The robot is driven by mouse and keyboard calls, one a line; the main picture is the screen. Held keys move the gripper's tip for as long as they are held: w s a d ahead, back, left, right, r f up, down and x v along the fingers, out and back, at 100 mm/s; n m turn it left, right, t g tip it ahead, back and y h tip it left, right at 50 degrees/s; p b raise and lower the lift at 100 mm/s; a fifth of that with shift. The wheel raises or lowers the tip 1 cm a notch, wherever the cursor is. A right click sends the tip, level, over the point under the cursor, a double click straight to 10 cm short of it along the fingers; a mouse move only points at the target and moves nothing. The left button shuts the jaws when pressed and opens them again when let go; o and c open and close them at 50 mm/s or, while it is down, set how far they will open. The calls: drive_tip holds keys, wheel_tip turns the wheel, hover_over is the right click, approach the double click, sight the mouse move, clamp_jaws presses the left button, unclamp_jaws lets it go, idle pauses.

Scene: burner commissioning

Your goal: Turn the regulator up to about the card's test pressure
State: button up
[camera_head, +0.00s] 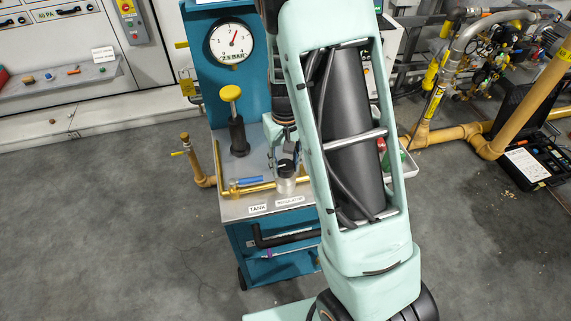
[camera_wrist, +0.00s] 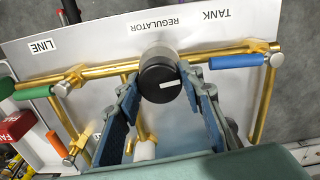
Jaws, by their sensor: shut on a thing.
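The regulator's black knob (camera_wrist: 158,88) has a white mark across its face and a silver body; it sits on the brass pipe above the REGULATOR label (camera_wrist: 172,25). My gripper (camera_wrist: 160,92) is shut on the knob, one finger on each side. In the head view the regulator (camera_head: 286,184) shows at the cart's front, below my gripper (camera_head: 286,160), partly hidden by my arm. The round gauge (camera_head: 231,42) on the blue panel has a red needle pointing up and slightly right, between 2 and 3. A plate under it reads 2.5 BAR (camera_head: 232,58).
A blue-handled valve (camera_wrist: 237,61) is on the TANK side and a green-handled valve (camera_wrist: 32,92) on the LINE side, both near the fingers. A yellow-topped hand pump (camera_head: 231,93) stands on the cart. Open floor (camera_head: 110,220) lies left of the cart.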

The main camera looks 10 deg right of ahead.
sight(285, 165)
drive_tip(key=shift+m, duration=1.2)
drive_tip(key=o, duration=1.2)
drive_tip(key=shift+c, duration=0.2)
wheel_tip(285, 165, up, 12)
